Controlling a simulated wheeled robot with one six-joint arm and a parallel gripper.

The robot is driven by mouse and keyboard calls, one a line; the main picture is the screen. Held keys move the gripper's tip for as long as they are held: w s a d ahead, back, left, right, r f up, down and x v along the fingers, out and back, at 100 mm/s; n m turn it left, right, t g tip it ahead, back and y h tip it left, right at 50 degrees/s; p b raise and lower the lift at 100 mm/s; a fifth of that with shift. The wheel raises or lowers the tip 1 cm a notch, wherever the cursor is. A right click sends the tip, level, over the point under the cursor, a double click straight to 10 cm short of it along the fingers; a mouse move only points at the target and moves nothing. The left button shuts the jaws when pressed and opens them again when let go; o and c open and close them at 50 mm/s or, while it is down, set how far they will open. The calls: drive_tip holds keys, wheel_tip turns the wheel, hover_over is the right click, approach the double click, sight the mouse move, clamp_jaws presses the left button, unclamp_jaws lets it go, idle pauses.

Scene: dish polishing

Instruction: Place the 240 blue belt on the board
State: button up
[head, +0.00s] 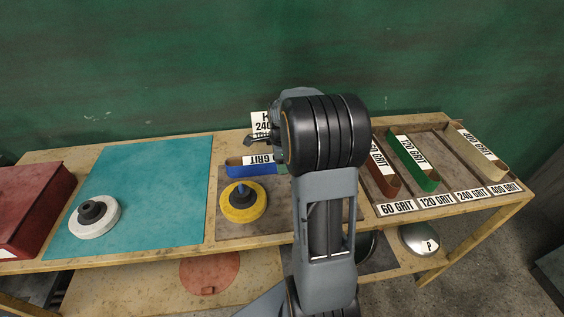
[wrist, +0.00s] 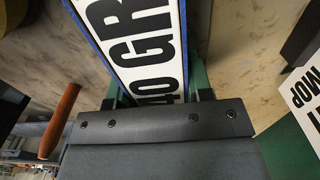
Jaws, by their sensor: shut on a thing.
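The 240 blue belt (head: 238,169) is a blue loop with a white label reading GRIT, over the back left part of the brown board (head: 275,225) in the head view. I cannot tell whether it touches the board. In the wrist view the belt (wrist: 140,45) runs up between the fingers, its label partly hidden. My gripper (wrist: 157,90) is shut on the belt near one end.
A yellow pad (head: 243,202) sits on the board just in front of the belt. A card (head: 262,122) stands behind. Right is a rack with brown (head: 383,178), green (head: 414,165) and tan (head: 480,155) belts; its 240 slot is empty. Left, a teal mat (head: 150,190) holds a white pad (head: 94,216).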

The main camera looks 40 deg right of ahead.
drive_tip(key=shift+f, duration=0.2)
drive_tip(key=o, duration=1.1)
drive_tip(key=shift+r, duration=0.1)
wheel_tip(320, 180, up, 12)
drive_tip(key=shift+f+p, duration=0.15)
drive_tip(key=shift+p, duration=0.25)
drive_tip(key=s+a+f+n+t, duration=0.1)
drive_tip(key=s+a+n, duration=0.3)
drive_tip(key=a+n, duration=0.2)
drive_tip(key=s+a+f+n+t, duration=0.1)
drive_tip(key=s+a+n, duration=0.4)
drive_tip(key=n, duration=0.4)
drive_tip(key=s+a+f+n+t, duration=0.1)
drive_tip(key=s+a+n, duration=0.3)
drive_tip(key=a+n, duration=0.3)
drive_tip(key=shift+s+a+f+n, duration=0.15)
drive_tip(key=shift+s+f+n, duration=0.2)
drive_tip(key=shift+n, duration=0.35)
